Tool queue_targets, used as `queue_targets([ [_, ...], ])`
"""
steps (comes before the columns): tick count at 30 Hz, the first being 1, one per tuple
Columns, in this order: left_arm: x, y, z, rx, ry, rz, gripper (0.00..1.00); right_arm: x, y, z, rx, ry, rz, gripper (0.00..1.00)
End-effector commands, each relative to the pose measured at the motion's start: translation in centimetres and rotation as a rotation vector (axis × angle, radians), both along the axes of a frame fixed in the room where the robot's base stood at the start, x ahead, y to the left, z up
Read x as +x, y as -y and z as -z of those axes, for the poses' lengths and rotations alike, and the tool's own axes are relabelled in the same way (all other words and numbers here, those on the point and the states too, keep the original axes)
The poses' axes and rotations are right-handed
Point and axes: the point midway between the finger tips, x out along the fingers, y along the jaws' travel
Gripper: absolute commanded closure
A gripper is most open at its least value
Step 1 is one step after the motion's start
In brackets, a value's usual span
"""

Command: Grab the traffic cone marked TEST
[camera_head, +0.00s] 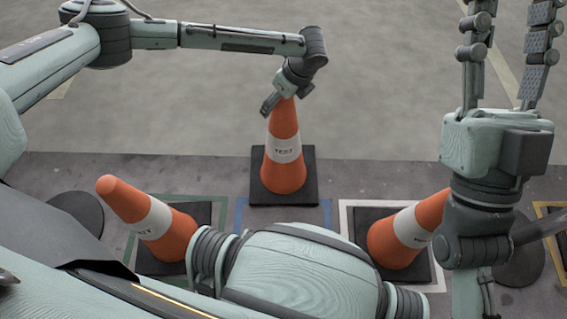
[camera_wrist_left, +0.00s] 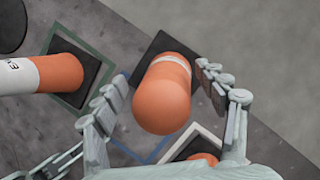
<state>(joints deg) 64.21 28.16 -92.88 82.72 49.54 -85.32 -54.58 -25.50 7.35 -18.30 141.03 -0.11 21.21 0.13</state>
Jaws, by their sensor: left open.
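The orange cone marked TEST (camera_head: 283,172) stands upright on its dark square base in the middle of the head view, its white band facing me. My left gripper (camera_head: 278,97) is at the cone's top, pointing down. In the left wrist view the cone's rounded orange top (camera_wrist_left: 162,108) lies between the two spread fingers of my left gripper (camera_wrist_left: 162,73), with gaps on both sides. My left gripper is open and holds nothing. My right gripper (camera_head: 508,45) is raised at the upper right, fingers apart and empty, its tips cut off by the frame.
A tilted-looking cone (camera_head: 120,198), its lettering resembling EXIT, stands at left. Another cone (camera_head: 398,243) stands at right, partly hidden by my right arm, its label unclear. Coloured outlines frame the bases on a dark platform (camera_head: 200,172). Clear grey floor lies beyond.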

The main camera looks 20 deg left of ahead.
Motion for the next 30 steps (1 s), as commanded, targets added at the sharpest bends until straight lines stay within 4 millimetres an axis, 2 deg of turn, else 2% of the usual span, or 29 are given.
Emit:
queue_targets([
  [4,-0.01,0.03,-0.05,0.000,0.000,0.000,0.28,0.02,0.01,-0.03,0.000,-0.001,0.000,0.60],
  [21,-0.07,0.09,-0.03,-0.001,-0.001,0.001,0.98,0.05,0.00,0.02,-0.002,-0.003,0.001,0.60],
  [30,0.13,0.26,-0.36,-0.004,0.004,0.001,1.00,0.05,-0.01,-0.02,-0.002,-0.003,0.001,0.60],
])
